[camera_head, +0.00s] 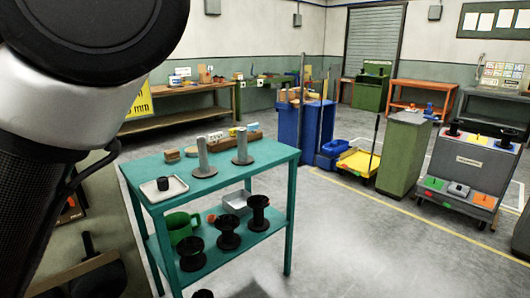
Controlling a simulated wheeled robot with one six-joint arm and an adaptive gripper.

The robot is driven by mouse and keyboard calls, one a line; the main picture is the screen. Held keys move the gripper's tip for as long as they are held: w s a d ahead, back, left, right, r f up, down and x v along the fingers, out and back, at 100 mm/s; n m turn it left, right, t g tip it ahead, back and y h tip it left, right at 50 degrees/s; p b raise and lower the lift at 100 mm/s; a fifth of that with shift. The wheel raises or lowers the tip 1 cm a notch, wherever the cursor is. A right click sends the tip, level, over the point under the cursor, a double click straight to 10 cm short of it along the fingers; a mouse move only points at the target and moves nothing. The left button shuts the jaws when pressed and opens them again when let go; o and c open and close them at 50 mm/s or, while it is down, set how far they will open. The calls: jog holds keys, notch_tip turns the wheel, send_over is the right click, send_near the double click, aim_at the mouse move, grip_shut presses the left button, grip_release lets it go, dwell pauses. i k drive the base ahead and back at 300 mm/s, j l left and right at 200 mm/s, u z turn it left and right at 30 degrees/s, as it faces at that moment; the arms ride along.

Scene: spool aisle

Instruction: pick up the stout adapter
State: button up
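A short, thick dark cylinder (163,184) stands in a shallow white tray (178,189) at the near left corner of the teal table's top. It looks like the stout adapter, but it is too small to be sure. Two grey upright posts on round bases stand on the same top: one post (202,156) right of the tray, the other post (242,147) farther right. My arm fills the upper left of the view. My gripper is not in view.
Small blocks (172,154) line the top's back edge. A grey cart (465,170) stands at right. Floor between is clear.

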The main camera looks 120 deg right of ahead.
aim_at(242, 159)
jog(key=z, duration=3.85)
jog(key=i+l+u, duration=0.4)
jog(key=l, duration=0.35)
jog(key=i, duration=0.05)
